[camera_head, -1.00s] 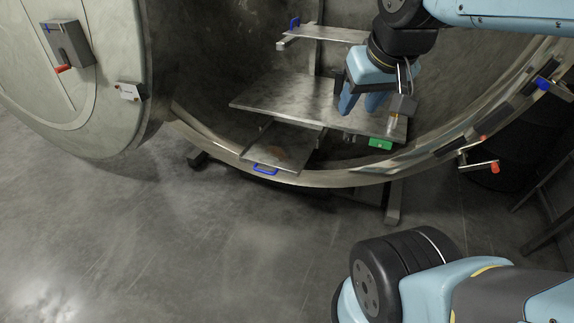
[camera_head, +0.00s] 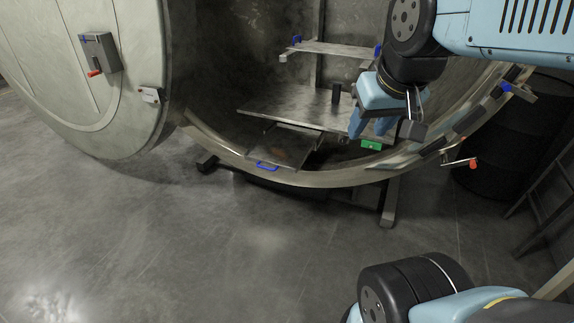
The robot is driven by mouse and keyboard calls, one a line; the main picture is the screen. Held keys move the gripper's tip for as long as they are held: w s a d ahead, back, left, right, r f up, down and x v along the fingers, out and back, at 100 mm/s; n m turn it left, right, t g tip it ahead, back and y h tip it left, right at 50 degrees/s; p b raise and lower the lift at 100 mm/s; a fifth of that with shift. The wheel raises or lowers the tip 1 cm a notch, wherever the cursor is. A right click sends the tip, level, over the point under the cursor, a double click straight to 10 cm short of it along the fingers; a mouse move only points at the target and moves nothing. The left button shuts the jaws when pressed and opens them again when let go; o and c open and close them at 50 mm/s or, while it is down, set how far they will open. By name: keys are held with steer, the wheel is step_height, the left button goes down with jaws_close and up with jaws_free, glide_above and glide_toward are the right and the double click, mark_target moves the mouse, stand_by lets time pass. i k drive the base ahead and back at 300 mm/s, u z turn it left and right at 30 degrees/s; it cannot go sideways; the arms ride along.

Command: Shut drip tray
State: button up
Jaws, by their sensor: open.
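The drip tray (camera_head: 290,149) is a flat metal tray with a brownish stain, low in the round chamber opening. It sticks out from under the wide metal shelf plate (camera_head: 275,103), with its front edge near the chamber's rim. A blue handle (camera_head: 267,166) is on its front edge. My gripper (camera_head: 370,128) is to the right of the tray and higher in the picture, in front of the shelf plate's right part. The tray's rear is hidden under the plate.
The round chamber door (camera_head: 95,75) stands open at the left. A small upper shelf (camera_head: 325,48), a dark cylinder (camera_head: 336,93) and a green box (camera_head: 371,145) are inside the chamber. A red-tipped lever (camera_head: 473,163) projects from the rim at the right. The floor in front is clear.

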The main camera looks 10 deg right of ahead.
mark_target(286, 147)
steer(key=u, duration=0.2)
steer(key=i, duration=0.85)
steer(key=z, duration=0.25)
steer(key=k, duration=0.75)
steer(key=u, duration=0.25)
steer(key=i, duration=0.7)
steer(key=z, duration=0.15)
